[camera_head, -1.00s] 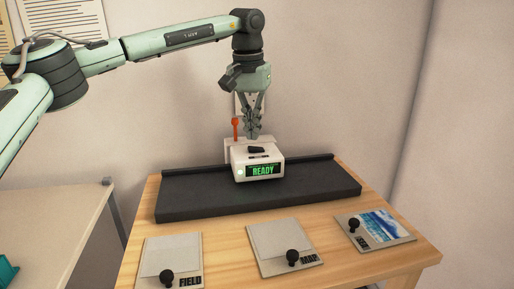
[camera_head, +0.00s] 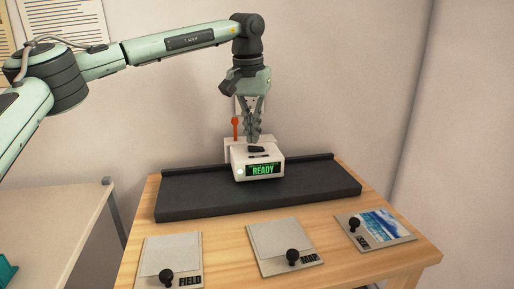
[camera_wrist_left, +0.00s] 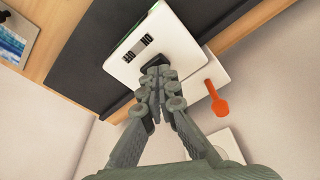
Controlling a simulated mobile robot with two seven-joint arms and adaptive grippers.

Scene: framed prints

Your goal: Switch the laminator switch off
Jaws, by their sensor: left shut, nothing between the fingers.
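The laminator (camera_head: 238,160) is a white box at the back of the wooden table, with a lit green READY display (camera_head: 263,170) on its front. Its black rocker switch (camera_head: 256,149) is on top, next to a small printed label. My left gripper (camera_head: 253,140) points down, shut and empty, with its tips just behind the switch. In the left wrist view the fingertips (camera_wrist_left: 157,75) cover part of the switch; the label (camera_wrist_left: 137,48) shows beside it. I cannot tell whether the tips touch the switch. My right gripper is not in view.
An orange lever (camera_head: 236,128) stands behind the laminator at left. A dark mat or bed (camera_head: 190,193) lies under it. Several grey panels with black knobs (camera_head: 293,257) lie along the table's front; the right one has a blue sea picture (camera_head: 384,223). A wall is close behind.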

